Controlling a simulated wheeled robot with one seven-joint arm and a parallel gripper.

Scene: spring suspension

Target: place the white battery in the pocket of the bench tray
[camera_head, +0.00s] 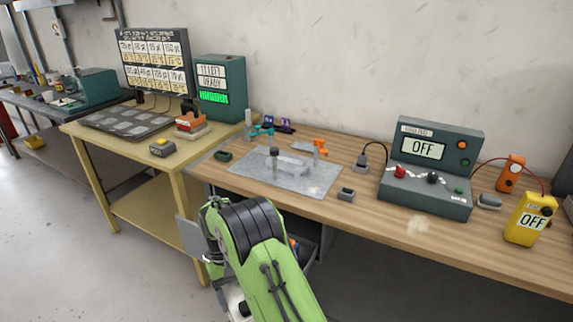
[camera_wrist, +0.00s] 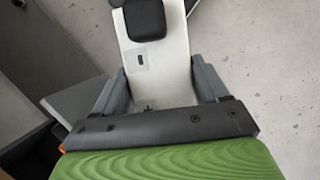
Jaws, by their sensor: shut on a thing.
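The white battery (camera_wrist: 160,72) shows in the wrist view as a long white body with a black rounded block at its far end. My gripper (camera_wrist: 160,88) has one grey finger on each side of it and is shut on it. Bare floor shows beyond it. In the head view my green arm hides most of the gripper. A dark tray with several light recesses (camera_head: 97,118) lies on the yellow table at left. A small grey block with a hollow (camera_head: 346,194) stands on the wooden bench. I cannot tell which one is the bench tray.
The wooden bench holds a grey plate (camera_head: 245,168) with upright posts, a small dark green tray (camera_head: 222,156), a power unit (camera_head: 430,165) and a yellow meter (camera_head: 529,220). A teal box (camera_head: 220,88) and a display board (camera_head: 153,60) stand at back left.

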